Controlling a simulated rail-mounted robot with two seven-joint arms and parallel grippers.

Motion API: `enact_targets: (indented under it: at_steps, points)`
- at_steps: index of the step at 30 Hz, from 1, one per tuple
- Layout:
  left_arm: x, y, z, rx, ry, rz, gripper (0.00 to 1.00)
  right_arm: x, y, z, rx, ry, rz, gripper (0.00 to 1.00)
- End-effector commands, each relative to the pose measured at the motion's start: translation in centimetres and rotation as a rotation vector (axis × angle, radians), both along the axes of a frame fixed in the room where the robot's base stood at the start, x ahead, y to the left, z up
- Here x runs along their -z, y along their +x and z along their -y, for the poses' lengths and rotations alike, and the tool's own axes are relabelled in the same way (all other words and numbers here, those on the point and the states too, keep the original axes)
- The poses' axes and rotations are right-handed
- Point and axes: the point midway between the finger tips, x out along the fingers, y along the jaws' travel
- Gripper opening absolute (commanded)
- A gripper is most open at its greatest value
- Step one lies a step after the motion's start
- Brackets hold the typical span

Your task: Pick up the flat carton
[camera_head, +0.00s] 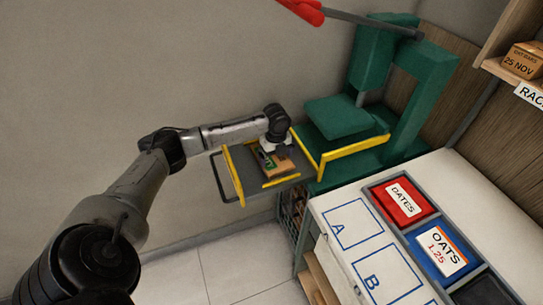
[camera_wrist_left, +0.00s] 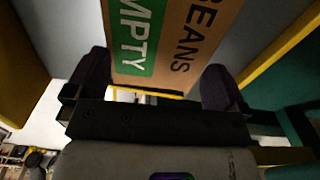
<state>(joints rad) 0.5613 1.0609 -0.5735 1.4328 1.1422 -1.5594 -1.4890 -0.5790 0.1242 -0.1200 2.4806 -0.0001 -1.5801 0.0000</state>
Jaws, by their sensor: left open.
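The flat carton (camera_head: 279,164) is brown and lies on a grey tray with yellow rails (camera_head: 228,177), left of the green machine. In the left wrist view the carton (camera_wrist_left: 178,40) shows the word BEANS and a green label reading EMPTY. My left gripper (camera_head: 276,149) is at the carton, its upper part hidden under the wrist. In the wrist view the dark fingers of my left gripper (camera_wrist_left: 155,82) stand apart, one on each side of the carton's near end. I cannot tell whether they touch it. My right gripper is not in view.
The green machine (camera_head: 340,112) with a red-ended lever (camera_head: 302,10) stands behind and right of the tray. A white counter (camera_head: 330,205) with marked squares A and B is at right, with a red DATES bin (camera_head: 385,212) and a blue OATS bin (camera_head: 418,245). A shelf holds a box (camera_head: 522,62).

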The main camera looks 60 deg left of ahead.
Motion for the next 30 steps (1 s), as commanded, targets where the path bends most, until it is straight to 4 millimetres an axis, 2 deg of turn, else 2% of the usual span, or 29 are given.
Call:
enact_targets:
  at_steps: [1,4,12,23,30]
  points:
    - [1.0,-0.1,0.0,-0.001,-0.001,-0.003,1.00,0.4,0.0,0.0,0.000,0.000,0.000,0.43]
    - [2.1,-0.1,0.0,-0.001,0.000,-0.002,1.00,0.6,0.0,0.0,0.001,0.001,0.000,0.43]
    - [2.4,0.0,0.0,0.000,0.001,0.000,1.00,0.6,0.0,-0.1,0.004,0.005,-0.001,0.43]
    - [2.4,-0.1,0.0,0.000,0.001,0.000,0.67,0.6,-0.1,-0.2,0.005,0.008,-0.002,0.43]
    - [2.3,0.0,0.0,0.000,0.001,0.001,0.66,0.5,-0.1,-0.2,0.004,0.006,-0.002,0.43]
